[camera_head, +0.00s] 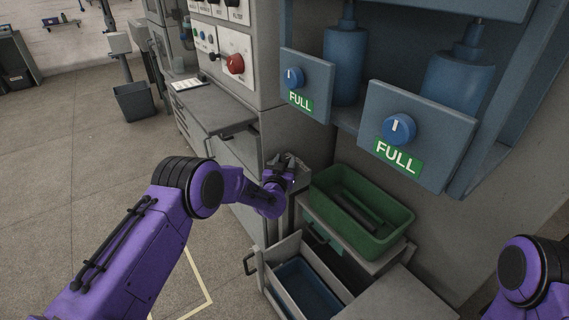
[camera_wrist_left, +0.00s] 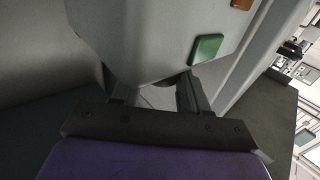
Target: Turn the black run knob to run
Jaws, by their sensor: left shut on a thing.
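My left gripper (camera_head: 288,168) reaches to a light grey panel on the machine front, left of the green bin. In the left wrist view the left gripper (camera_wrist_left: 155,92) is shut, with its two dark fingers at the panel's lower edge. A dark rounded piece, which looks like the black run knob (camera_wrist_left: 178,80), shows between the fingers, mostly hidden. The light grey panel (camera_wrist_left: 150,45) bears a green square (camera_wrist_left: 207,48) and an orange square (camera_wrist_left: 242,4). The knob's angle cannot be told. My right gripper is out of view.
A green bin (camera_head: 401,222) with dark rods stands right of the left gripper. Below it is an open drawer with a blue tray (camera_head: 300,288). Blue boxes with FULL labels (camera_head: 398,158) hang above. A red knob (camera_head: 236,64) is on the upper panel.

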